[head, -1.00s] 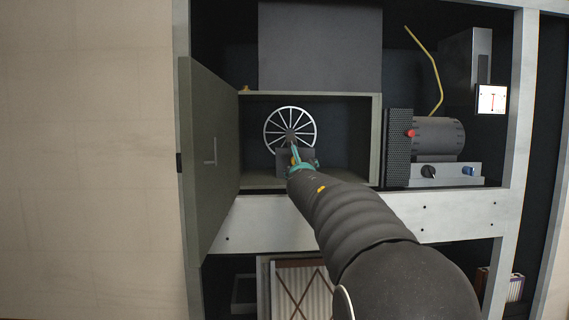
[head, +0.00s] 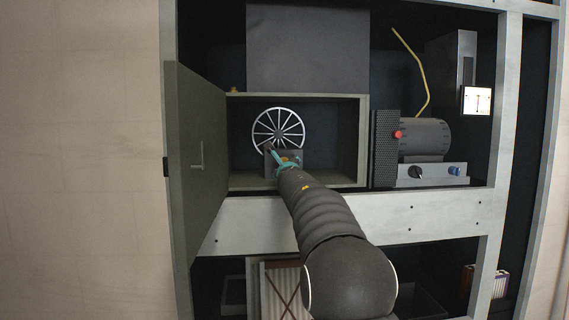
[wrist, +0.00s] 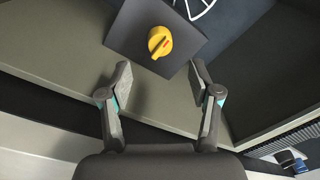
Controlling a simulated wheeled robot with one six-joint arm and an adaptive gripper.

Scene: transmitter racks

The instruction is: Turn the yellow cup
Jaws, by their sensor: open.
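My gripper (wrist: 160,80) is open and empty. In the wrist view its two fingertips are apart, just short of the cup, with the cup roughly centred beyond the gap. In the head view my gripper (head: 284,162) is at the block's front and hides most of the cup.
A spoked white wheel (head: 278,130) stands behind the block. The compartment's door (head: 200,150) hangs open at left. At right stand a dark motor-like cylinder (head: 425,137) with a red button (head: 397,134) and a panel with knobs (head: 432,175). A pale crossbar (head: 400,213) runs below.

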